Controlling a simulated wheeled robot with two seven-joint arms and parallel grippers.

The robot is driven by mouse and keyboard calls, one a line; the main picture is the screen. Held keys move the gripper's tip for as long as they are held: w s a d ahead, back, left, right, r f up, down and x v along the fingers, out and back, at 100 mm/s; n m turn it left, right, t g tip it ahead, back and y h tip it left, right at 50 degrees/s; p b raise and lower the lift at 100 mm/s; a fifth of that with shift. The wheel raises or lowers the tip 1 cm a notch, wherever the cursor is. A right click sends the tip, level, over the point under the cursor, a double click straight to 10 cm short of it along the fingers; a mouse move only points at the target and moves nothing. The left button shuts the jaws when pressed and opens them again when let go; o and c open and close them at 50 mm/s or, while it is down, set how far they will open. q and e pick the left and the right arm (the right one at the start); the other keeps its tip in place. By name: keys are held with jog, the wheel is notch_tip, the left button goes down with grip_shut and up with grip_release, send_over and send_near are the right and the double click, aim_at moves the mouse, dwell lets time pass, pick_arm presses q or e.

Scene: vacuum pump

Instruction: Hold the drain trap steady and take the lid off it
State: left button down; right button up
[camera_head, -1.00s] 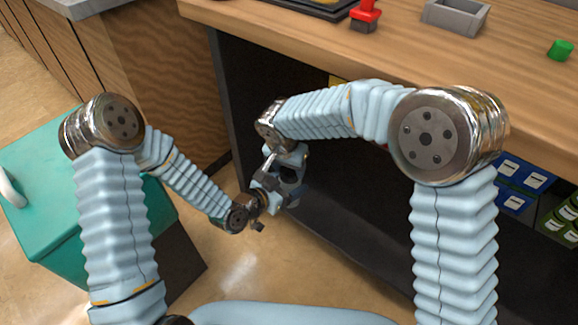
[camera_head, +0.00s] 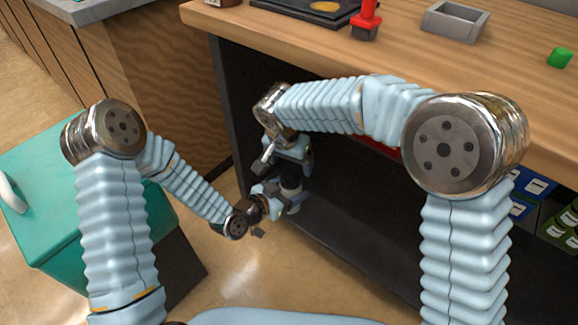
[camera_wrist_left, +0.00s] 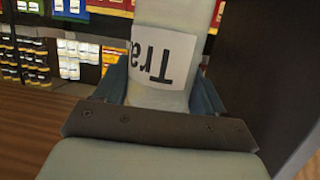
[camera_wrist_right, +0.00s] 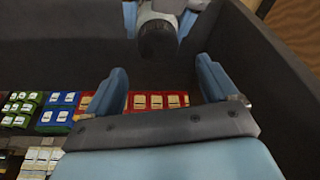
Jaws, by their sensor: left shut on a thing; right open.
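The drain trap is a pale cylinder (camera_wrist_left: 160,90) with a white label reading "Tra", upside down in the left wrist view. My left gripper (camera_wrist_left: 160,72) is shut on it, one blue finger on each side. In the head view my left gripper (camera_head: 285,200) is in front of the dark shelf opening. A dark round end (camera_wrist_right: 158,42), which looks like the trap's lid, shows at the top of the right wrist view. My right gripper (camera_wrist_right: 162,68) is open and empty, its fingertips short of that end. In the head view my right gripper (camera_head: 290,150) is just above the left one.
A wooden bench (camera_head: 330,45) stands behind, with a grey open box (camera_head: 455,22), a red item (camera_head: 366,18) and a green piece (camera_head: 560,57) on top. Colored boxes (camera_head: 535,187) sit under it at right. A teal box (camera_head: 45,190) stands at left.

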aim_at(290, 176)
jog(key=m, duration=0.1)
jog(key=r+m, duration=0.1)
jog(key=shift+w+a+m+h, duration=0.1)
jog(key=shift+w+m+h, duration=0.05)
jog(key=shift+m+h, duration=0.2)
jog(key=s+a+r+m+g+h, duration=0.1)
jog(key=a+r+m+g, duration=0.15)
jog(key=r+m, duration=0.4)
jog(key=shift+t, duration=0.45)
jog(key=x, duration=1.2)
jog(key=shift+s+a+f, duration=0.2)
jog(key=shift+a+f, duration=0.05)
jog(key=shift+f, duration=0.05)
jog(key=shift+c, duration=0.4)
